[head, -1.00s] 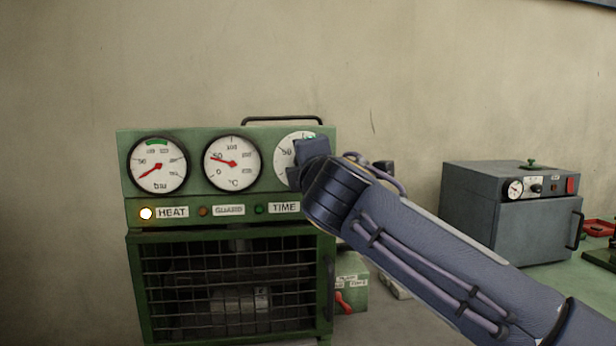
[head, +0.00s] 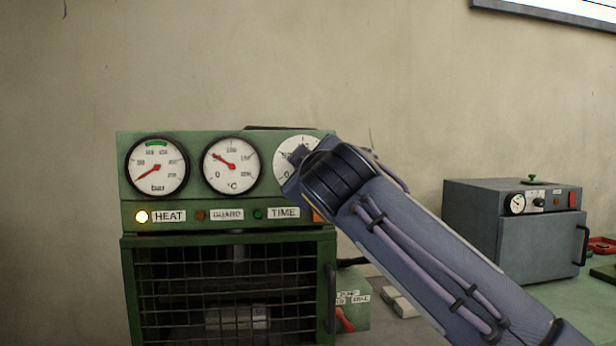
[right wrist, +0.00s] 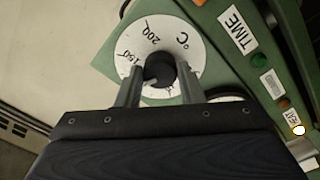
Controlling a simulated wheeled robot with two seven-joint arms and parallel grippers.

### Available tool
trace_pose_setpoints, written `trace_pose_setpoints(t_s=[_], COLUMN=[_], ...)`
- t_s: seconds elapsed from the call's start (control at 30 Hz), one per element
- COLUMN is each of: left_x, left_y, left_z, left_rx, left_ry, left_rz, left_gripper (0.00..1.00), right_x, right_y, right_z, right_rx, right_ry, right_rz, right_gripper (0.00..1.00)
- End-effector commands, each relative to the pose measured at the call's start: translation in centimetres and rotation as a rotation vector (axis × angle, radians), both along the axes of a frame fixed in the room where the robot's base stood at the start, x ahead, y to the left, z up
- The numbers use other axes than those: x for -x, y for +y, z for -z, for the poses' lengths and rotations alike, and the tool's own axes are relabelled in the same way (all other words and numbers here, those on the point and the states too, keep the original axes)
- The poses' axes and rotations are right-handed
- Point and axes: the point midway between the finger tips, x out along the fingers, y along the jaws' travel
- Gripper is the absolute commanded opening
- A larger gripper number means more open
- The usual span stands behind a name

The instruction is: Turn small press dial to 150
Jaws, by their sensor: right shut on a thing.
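The small press is a green cabinet (head: 222,217) with three round faces across its top. The rightmost is the white dial (head: 283,148), partly hidden behind my right gripper (head: 299,163). In the right wrist view the dial (right wrist: 125,45) shows marks 150, 200 and °C around a black knob (right wrist: 158,66). My right gripper (right wrist: 158,78) is shut on that knob, one finger on each side. The knob's pointer is not clear, so I cannot tell its setting. My left gripper is not in view.
The HEAT lamp (head: 142,217) is lit. The °C gauge (head: 231,165) has its red needle pointing up and left. A grey oven (head: 515,235) stands at the right. A mesh guard (head: 225,290) fronts the press. White blocks (head: 400,302) lie beside it.

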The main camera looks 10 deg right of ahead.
Motion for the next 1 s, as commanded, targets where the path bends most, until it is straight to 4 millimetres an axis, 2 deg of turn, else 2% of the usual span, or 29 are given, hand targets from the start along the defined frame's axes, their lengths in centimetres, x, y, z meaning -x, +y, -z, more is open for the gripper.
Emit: trace_pose_setpoints(t_s=[0.2,0.6,1.0], left_x=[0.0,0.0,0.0], left_y=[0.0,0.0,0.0], left_z=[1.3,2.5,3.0], left_rx=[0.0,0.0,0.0], left_ry=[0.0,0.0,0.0], left_rz=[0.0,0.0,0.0], left_gripper=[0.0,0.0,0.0], right_x=[-0.1,-0.1,-0.1], right_y=[0.1,0.1,0.2], right_z=[0.4,0.4,0.4], right_rx=[-0.205,-0.527,-0.676], right_ry=[0.004,0.005,0.007], right_rz=[0.001,0.002,0.002], right_gripper=[0.11,0.11,0.11])
